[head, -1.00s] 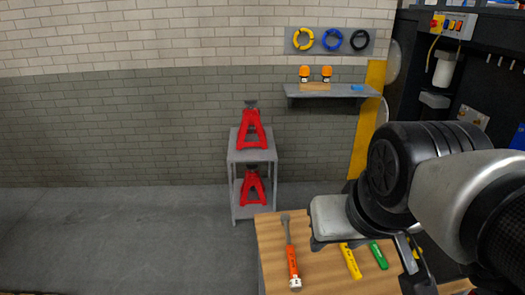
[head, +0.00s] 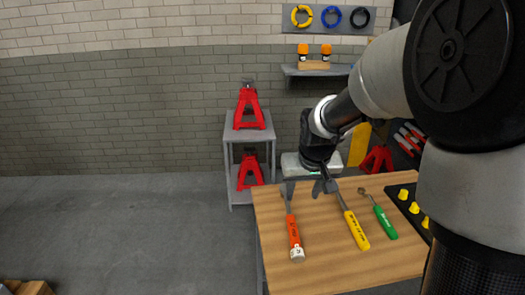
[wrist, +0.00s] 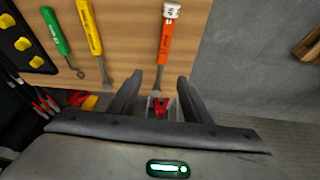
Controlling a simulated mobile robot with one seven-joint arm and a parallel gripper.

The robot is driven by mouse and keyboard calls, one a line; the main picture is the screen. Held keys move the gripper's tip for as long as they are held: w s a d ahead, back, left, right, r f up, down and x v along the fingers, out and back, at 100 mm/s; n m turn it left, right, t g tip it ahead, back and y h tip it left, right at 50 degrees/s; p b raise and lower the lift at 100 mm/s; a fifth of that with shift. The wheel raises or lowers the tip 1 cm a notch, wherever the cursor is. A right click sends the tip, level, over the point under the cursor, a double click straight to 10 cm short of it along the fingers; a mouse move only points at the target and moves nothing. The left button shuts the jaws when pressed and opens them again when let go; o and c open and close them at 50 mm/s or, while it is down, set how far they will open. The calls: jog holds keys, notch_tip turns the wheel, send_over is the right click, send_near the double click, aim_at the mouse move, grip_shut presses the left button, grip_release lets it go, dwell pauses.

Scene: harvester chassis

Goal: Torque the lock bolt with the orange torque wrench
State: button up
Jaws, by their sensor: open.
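The orange torque wrench (head: 294,232) lies on the wooden workbench, leftmost of three tools. Its grey head end points toward the far edge. It also shows in the wrist view (wrist: 166,40), handle at the top. My gripper (head: 307,190) is above the far edge of the bench, by the wrench's head end. In the head view a finger partly covers the wrench's head. I see no lock bolt.
A yellow-handled tool (head: 355,230) and a green-handled tool (head: 383,220) lie right of the wrench. A black tray with yellow pieces (head: 414,207) sits at the bench's right (head: 335,275). A grey cart with red jack stands (head: 247,108) stands behind.

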jog(key=b, duration=0.3)
send_over(292, 220)
jog(key=s, duration=0.3)
jog(key=f, duration=1.3)
jog(key=shift+w+d+f, duration=0.15)
jog(key=shift+w+f, duration=0.05)
jog(key=shift+w, duration=0.05)
jog(key=shift+a+b+x, duration=0.15)
jog(key=shift+b+x, duration=0.05)
jog(key=shift+x, duration=1.15)
jog(key=shift+a+b+x, duration=0.15)
jog(key=shift+x, duration=1.2)
jog(key=shift+c, duration=0.3)
jog(key=shift+r, duration=0.1)
grip_shut()
